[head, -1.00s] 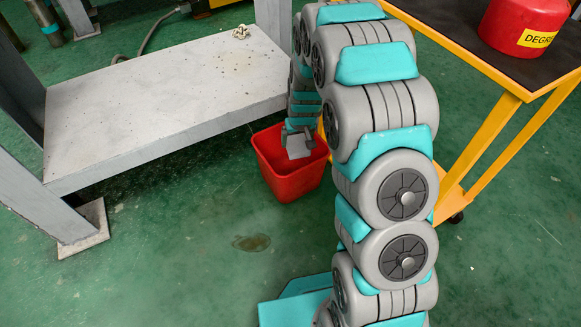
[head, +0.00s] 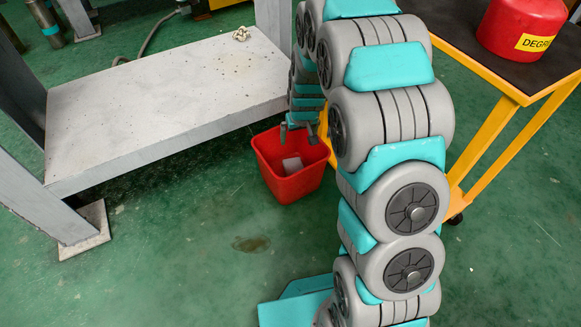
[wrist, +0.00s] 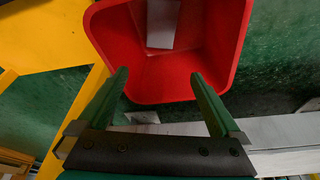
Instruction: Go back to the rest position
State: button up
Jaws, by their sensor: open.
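My gripper (wrist: 160,85) is open and empty in the wrist view, with its two fingers spread over the near rim of a red bin (wrist: 170,85). In the head view my gripper (head: 298,128) hangs just above the red bin (head: 292,186), partly hidden by my arm. A flat grey-white piece (head: 292,165) lies inside the bin, apart from the fingers. It also shows at the bin's bottom in the wrist view (wrist: 163,22).
A grey bench shelf (head: 160,100) stands left of the bin, with a small crumpled thing (head: 241,34) on it. A yellow cart (head: 490,140) with a red canister (head: 522,28) stands at the right. Green floor (head: 190,250) is open in front.

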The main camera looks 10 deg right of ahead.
jog(key=shift+v, duration=2)
